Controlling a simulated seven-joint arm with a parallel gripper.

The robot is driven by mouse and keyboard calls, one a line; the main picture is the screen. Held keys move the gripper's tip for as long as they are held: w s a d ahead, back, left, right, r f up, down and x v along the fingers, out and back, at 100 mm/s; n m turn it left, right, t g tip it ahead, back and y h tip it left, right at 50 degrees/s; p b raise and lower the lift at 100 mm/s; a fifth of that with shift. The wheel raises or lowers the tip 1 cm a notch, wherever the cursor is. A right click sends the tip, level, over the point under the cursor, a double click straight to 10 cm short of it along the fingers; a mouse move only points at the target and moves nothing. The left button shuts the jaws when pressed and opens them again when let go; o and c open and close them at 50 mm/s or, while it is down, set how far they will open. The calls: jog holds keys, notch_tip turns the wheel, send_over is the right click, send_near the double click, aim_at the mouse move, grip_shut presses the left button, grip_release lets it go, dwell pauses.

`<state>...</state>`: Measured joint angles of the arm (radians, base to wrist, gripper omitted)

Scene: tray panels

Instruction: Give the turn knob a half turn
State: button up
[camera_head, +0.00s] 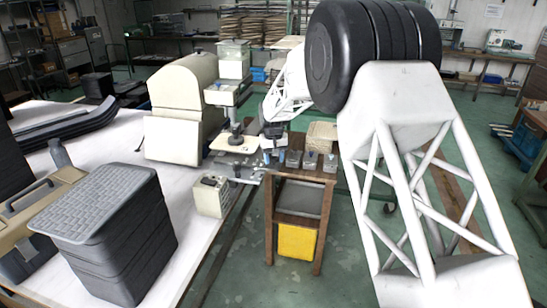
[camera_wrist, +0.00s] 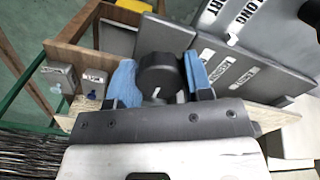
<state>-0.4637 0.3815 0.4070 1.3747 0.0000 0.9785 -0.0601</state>
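The turn knob (camera_wrist: 160,75) is round and black with a white pointer line, and shows in the middle of the wrist view. The pointer line is on the side nearer the camera, slanting slightly. My gripper (camera_wrist: 160,78) has two blue fingers, one on each side of the knob. The knob fills nearly all of the space between them; whether both fingers press on it cannot be told. In the head view the dark end of my arm is over the tray panels (camera_head: 293,158), and the knob is too small to make out there.
Grey panels (camera_wrist: 255,78) with white labels stand to the right of the knob. Small labelled boxes (camera_wrist: 60,76) are at the left. The panels are on a wooden stand (camera_head: 269,215) with a yellow bin (camera_head: 297,241) below. A white table (camera_head: 150,130) is at the left.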

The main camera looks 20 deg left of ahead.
jog(key=shift+c, duration=0.3)
jog(key=m, duration=0.4)
jog(key=shift+m, duration=0.3)
jog(key=m, duration=0.5)
jog(key=o, duration=0.8)
